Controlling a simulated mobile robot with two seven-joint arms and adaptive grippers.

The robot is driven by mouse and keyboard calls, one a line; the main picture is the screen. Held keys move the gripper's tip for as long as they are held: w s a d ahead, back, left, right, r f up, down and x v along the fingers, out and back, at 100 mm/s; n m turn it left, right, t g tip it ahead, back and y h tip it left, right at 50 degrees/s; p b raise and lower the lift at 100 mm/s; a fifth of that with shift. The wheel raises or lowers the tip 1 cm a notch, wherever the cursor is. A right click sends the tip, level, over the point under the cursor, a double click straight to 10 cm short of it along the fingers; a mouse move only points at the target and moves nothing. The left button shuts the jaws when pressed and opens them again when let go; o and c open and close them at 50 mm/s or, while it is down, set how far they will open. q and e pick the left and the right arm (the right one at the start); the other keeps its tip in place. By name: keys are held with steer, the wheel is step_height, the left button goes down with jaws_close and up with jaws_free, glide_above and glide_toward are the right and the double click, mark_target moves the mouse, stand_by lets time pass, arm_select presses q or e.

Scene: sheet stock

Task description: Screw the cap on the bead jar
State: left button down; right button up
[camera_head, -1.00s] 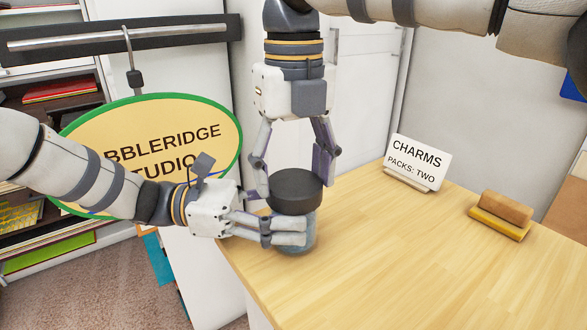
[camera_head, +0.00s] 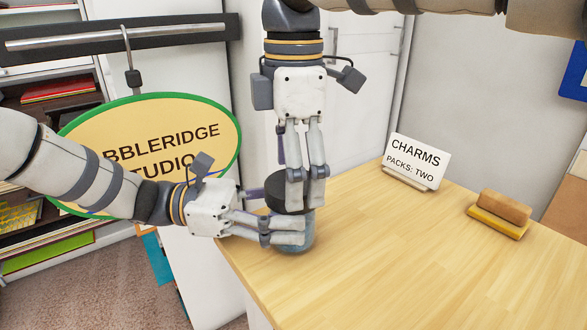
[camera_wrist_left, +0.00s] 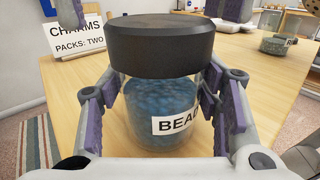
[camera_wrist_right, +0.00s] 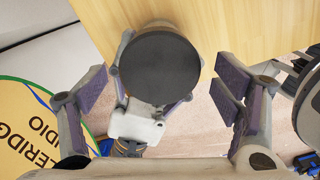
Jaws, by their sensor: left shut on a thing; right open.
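The bead jar (camera_wrist_left: 160,108) is clear, with blue beads and a white label. It stands upright near the table's front left corner, and its lower side shows in the head view (camera_head: 297,246). The dark round cap (camera_wrist_left: 160,46) sits on top of the jar; how tight it is I cannot tell. My left gripper (camera_wrist_left: 163,95) is shut around the jar's sides below the cap. My right gripper (camera_wrist_right: 163,78) points down from above, open, its fingers on both sides of the cap (camera_wrist_right: 160,66) with gaps. In the head view its fingers partly hide the cap.
A "CHARMS PACKS: TWO" sign (camera_head: 415,160) stands at the table's back edge. A brown block on a yellow base (camera_head: 500,213) lies to the right. An oval hanging sign (camera_head: 150,140) is behind my left arm. The table (camera_head: 400,265) right of the jar is clear.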

step_height(320, 180, up, 4)
steer(key=shift+r, duration=0.25)
steer(key=shift+c, duration=0.4)
